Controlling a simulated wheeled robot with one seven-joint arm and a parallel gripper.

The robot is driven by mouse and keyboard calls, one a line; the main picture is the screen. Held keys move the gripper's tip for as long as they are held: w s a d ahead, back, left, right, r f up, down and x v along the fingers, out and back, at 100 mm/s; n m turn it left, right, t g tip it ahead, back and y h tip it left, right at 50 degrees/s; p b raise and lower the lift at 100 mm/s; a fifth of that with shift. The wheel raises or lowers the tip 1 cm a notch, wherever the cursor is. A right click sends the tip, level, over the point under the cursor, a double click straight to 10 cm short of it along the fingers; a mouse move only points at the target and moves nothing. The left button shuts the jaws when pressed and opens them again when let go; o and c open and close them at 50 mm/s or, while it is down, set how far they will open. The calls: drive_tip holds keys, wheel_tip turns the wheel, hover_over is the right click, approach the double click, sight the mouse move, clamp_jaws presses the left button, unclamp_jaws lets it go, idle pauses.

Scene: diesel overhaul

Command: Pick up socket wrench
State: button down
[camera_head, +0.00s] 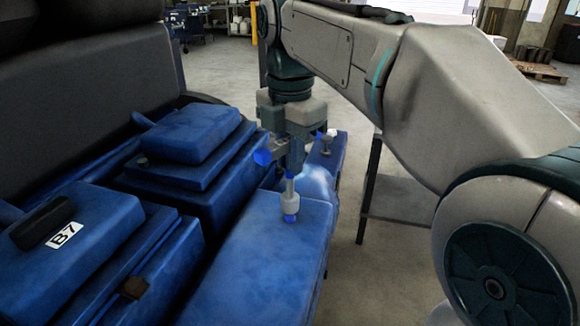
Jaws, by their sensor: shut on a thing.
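The socket wrench (290,203) shows as a short, pale upright shaft with a wider grey-white part and a blue lower end. It is directly below my gripper (290,173), over the top of the front blue engine block (262,262). My gripper points down and is shut on the upper part of the wrench. The fingertips are small and partly hidden in this view. I cannot tell whether the wrench's lower end touches the block's top.
Blue engine covers (190,135) fill the left, with a B7 label (64,235) and a dark handle (41,221). A table (400,198) is at the right. Open floor lies behind.

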drive_tip(key=s+d+r+b, duration=0.1)
drive_tip(key=s+d+r, duration=0.6)
drive_tip(key=d+r, duration=0.1)
drive_tip(key=shift+d+r, duration=0.15)
drive_tip(key=shift+d, duration=0.6)
drive_tip(key=c, duration=2)
unclamp_jaws()
clamp_jaws()
